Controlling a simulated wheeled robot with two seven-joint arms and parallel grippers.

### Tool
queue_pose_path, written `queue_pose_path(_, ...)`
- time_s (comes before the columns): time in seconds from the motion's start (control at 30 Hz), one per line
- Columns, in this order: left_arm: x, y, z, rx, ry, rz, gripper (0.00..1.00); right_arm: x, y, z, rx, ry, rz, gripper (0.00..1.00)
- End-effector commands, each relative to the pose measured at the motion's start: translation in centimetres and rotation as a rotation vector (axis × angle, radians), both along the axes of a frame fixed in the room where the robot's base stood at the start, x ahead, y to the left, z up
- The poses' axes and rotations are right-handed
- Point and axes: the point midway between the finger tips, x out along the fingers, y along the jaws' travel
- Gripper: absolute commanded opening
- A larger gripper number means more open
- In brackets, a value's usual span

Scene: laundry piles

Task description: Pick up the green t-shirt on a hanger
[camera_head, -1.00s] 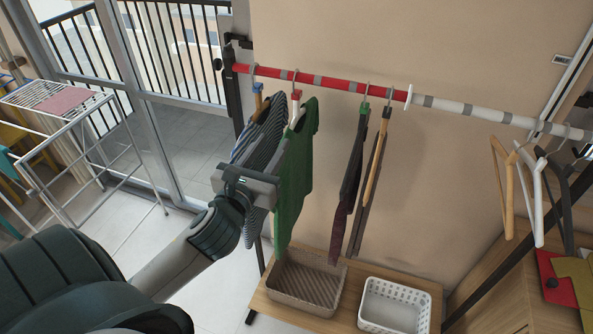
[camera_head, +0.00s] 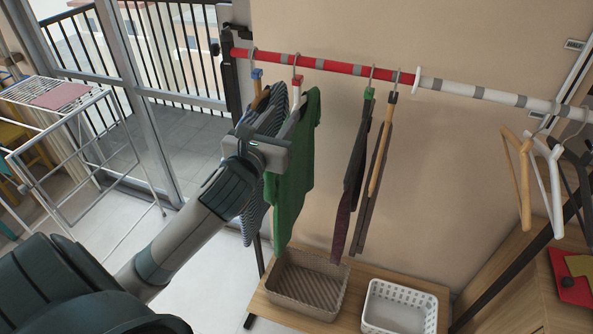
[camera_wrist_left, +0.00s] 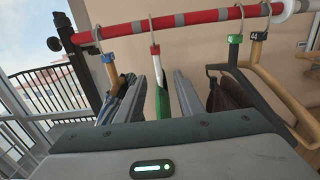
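The green t-shirt (camera_head: 294,175) hangs on the red part of the rail, on a hanger with a red-and-white neck. My left gripper (camera_head: 266,150) is in front of it, overlapping its upper left edge and the striped shirt beside it in the head view. Its fingers are hidden there behind the grey gripper body. In the left wrist view, a strip of the green t-shirt (camera_wrist_left: 162,103) shows beyond the gripper body, with grey shapes on both sides. I cannot tell whether the fingers touch it. My right gripper is out of view.
The striped shirt (camera_head: 255,205) hangs close on the left. Dark garments (camera_head: 347,190) hang to the right, past a gap. Empty hangers (camera_head: 526,170) hang on the white rail part. A brown basket (camera_head: 307,285) and a white basket (camera_head: 400,308) stand below. A drying rack (camera_head: 60,130) stands left.

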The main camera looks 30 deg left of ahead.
Motion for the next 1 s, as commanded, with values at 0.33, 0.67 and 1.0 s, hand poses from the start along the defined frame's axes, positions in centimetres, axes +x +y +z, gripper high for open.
queue_pose_path(0.33, 5.1, 1.3, 0.5, -0.003, 0.0, 0.002, 0.34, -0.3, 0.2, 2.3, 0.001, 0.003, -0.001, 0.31)
queue_pose_path(0.67, 6.2, 1.5, 0.2, -0.001, 0.0, 0.0, 0.34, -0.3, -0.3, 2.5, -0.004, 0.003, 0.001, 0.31)
queue_pose_path(1.0, 6.9, 1.8, 0.5, -0.003, -0.001, 0.0, 0.34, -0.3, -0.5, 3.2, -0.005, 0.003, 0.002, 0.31)
